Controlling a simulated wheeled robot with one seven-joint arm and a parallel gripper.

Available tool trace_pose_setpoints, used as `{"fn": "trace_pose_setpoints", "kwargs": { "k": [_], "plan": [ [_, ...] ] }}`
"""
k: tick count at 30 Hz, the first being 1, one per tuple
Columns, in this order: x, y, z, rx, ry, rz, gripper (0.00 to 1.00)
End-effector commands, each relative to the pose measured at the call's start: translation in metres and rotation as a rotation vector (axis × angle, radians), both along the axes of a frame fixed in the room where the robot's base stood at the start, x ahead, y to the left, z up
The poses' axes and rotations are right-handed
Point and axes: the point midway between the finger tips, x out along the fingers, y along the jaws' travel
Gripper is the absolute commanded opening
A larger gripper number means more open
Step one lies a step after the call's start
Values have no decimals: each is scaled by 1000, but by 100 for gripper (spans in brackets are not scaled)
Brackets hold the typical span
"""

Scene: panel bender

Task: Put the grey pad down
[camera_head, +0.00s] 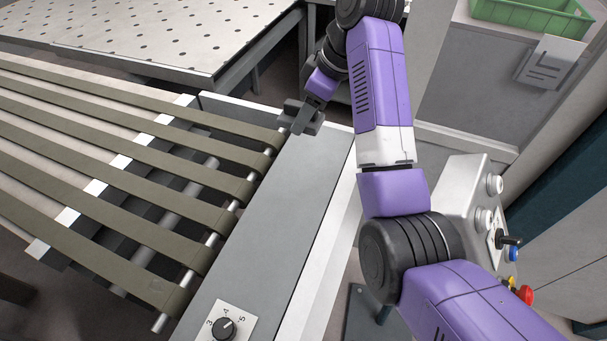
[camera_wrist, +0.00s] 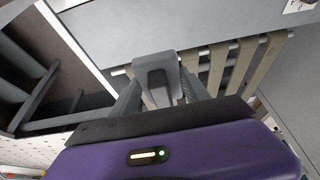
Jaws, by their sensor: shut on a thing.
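The grey pad (camera_wrist: 155,66) is a small grey block with rounded edges between my gripper's fingers in the wrist view. My gripper (camera_wrist: 160,88) is shut on it. In the head view my gripper (camera_head: 303,116) is at the far end of the long grey machine beam, beside the last belt. The pad is small and dark there, hard to tell from the fingers. I cannot tell whether the pad touches the beam's top.
The grey beam (camera_head: 275,205) has a clear top and a dial (camera_head: 224,328) at its near end. Olive belts (camera_head: 110,210) run along its left. A perforated table (camera_head: 170,35) stands behind. A control box (camera_head: 468,205) with knobs and a green crate (camera_head: 530,15) are at the right.

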Motion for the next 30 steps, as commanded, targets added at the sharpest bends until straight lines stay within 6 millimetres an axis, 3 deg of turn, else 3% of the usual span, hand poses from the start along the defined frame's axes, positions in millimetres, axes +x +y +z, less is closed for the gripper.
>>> {"fn": "trace_pose_setpoints", "kwargs": {
  "k": [1, 8, 15, 30],
  "plan": [
    [-1, 2, -20, 1, 3, 2, 22],
    [-1, 1, -60, 0, 5, 4, 22],
    [-1, 1, -113, -1, 6, 4, 22],
    [-1, 1, -172, -1, 4, 6, 22]
  ]
}}
